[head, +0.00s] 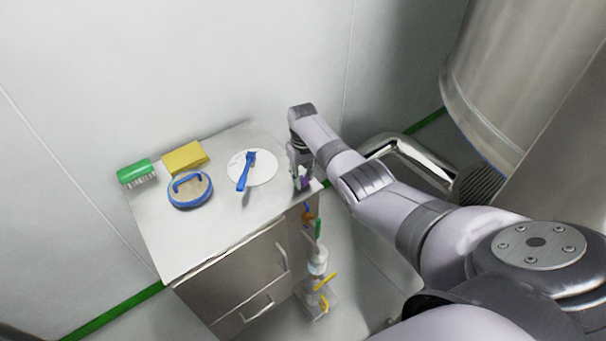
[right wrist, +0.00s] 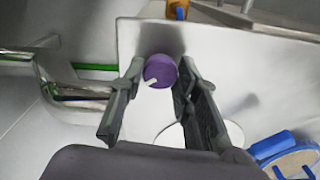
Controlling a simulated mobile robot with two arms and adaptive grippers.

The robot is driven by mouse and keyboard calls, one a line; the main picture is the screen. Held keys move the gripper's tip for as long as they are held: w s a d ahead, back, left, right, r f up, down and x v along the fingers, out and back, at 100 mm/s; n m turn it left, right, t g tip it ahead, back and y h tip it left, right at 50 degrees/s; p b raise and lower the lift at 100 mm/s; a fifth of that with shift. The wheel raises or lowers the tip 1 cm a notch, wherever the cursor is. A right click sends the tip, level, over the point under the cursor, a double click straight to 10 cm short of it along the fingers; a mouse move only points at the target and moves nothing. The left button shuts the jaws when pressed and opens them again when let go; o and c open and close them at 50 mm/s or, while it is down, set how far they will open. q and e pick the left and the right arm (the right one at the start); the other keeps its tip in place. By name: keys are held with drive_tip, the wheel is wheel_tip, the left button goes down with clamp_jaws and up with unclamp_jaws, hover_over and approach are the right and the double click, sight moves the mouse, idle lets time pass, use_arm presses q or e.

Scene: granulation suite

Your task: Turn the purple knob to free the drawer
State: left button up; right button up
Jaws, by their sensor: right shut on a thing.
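The purple knob (right wrist: 160,71) sits at the edge of the cabinet top in the right wrist view, with a white pointer mark towards its lower left. In the head view a little of the knob (head: 305,183) shows at the top's right corner. My right gripper (right wrist: 158,82) is shut on the knob, one finger on each side; in the head view the gripper (head: 300,176) points down there. The drawer front (head: 235,272) is flush with the cabinet, below the top. My left gripper is not in view.
Bottles and yellow items (head: 318,270) hang at the cabinet's right side. A steel pipe (head: 410,150) is behind my arm.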

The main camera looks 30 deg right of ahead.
sight(303, 179)
drive_tip(key=n, duration=0.5)
drive_tip(key=shift+n, duration=0.3)
drive_tip(key=n, duration=0.4)
drive_tip(key=shift+n, duration=0.4)
drive_tip(key=o, duration=1.2)
wheel_tip(303, 179, up, 12)
drive_tip(key=shift+r, duration=0.1)
drive_tip(key=shift+f, duration=0.2)
